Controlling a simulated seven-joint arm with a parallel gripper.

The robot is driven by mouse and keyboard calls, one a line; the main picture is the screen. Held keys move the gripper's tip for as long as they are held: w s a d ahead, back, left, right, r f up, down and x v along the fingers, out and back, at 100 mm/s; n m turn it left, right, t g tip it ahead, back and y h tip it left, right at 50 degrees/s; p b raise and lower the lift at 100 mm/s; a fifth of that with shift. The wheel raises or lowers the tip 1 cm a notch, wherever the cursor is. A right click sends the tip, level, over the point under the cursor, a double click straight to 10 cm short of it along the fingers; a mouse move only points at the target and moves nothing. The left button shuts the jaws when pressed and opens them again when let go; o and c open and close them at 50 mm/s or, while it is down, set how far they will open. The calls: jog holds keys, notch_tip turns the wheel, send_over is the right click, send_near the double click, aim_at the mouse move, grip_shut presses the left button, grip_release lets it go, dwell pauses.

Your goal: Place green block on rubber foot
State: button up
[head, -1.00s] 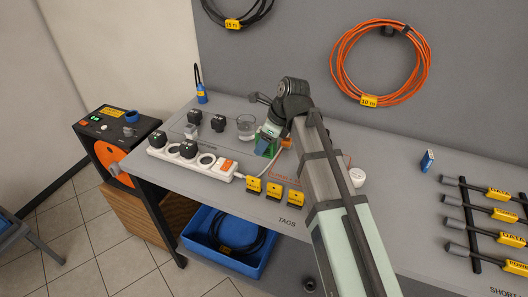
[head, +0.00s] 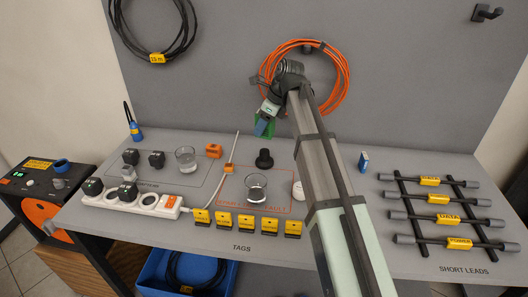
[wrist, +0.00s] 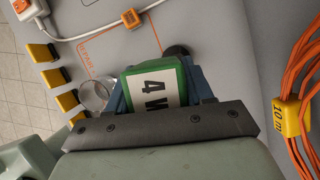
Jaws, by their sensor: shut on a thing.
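The green block (wrist: 155,88), with a white label reading "4 W", sits between the blue-grey fingers of my gripper (wrist: 157,95) in the wrist view. In the head view my gripper (head: 266,116) is shut on the green block (head: 271,128) and holds it up above the table, in front of the back panel. The rubber foot, a black round piece with a knob (head: 264,158), stands on the table below the block, apart from it. In the wrist view the rubber foot (wrist: 177,51) shows just beyond the block, partly hidden by it.
A glass (head: 255,188) stands inside the orange outline, nearer than the foot. Another glass (head: 186,158), an orange piece (head: 213,151) and a power strip (head: 146,202) with plugs lie left. A white round item (head: 298,190) is beside my arm. Yellow tags (head: 245,223) line the front.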

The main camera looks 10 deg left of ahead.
jog(key=w+r, duration=0.2)
jog(key=w, duration=0.1)
jog(key=n+g, duration=0.1)
jog(key=n, duration=0.1)
send_near(263, 151)
jog(key=shift+a+f, duration=1)
jog(key=shift+f, duration=0.15)
jog(key=shift+a+f, duration=0.95)
jog(key=shift+f, duration=0.2)
jog(key=o, duration=1.3)
jog(key=shift+f, duration=0.1)
jog(key=v, duration=1.2)
